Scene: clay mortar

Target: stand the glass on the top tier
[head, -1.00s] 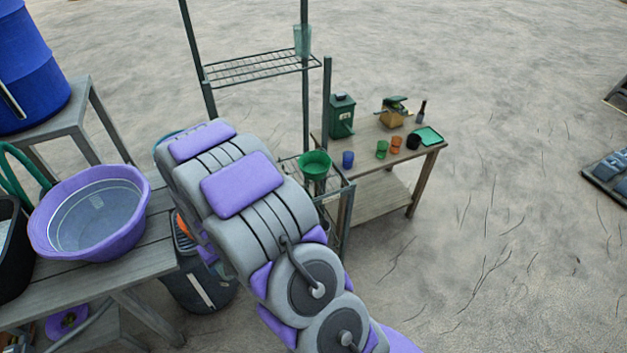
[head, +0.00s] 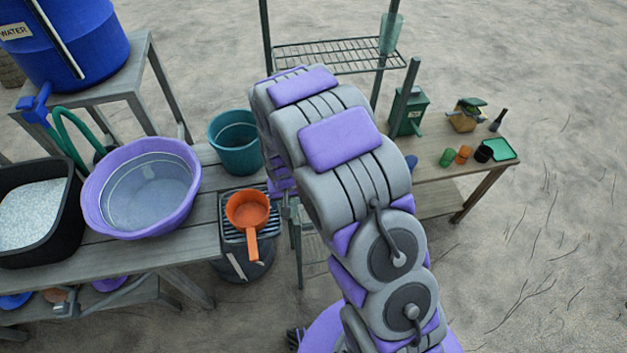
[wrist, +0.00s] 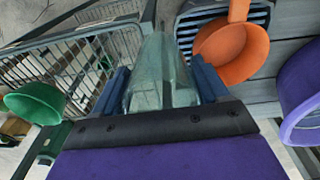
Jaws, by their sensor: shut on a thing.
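A clear, slightly green glass (wrist: 160,58) sits between the two blue fingers of my gripper (wrist: 160,86) in the wrist view. The gripper is shut on it. My arm hides the gripper and this glass in the head view. The dark metal rack's top tier (head: 335,57) is a wire shelf at the upper middle of the head view, beyond my arm. Another clear glass (head: 390,34) stands at that tier's right end. Rack wire also shows at the left of the wrist view (wrist: 75,70).
An orange pan (head: 247,210) lies on a slatted top beside the bench, with a teal bucket (head: 235,142) behind it. A purple basin (head: 140,190) stands on the bench. A green funnel-like bowl (wrist: 36,103) is left of the glass. A side table (head: 470,165) holds cups.

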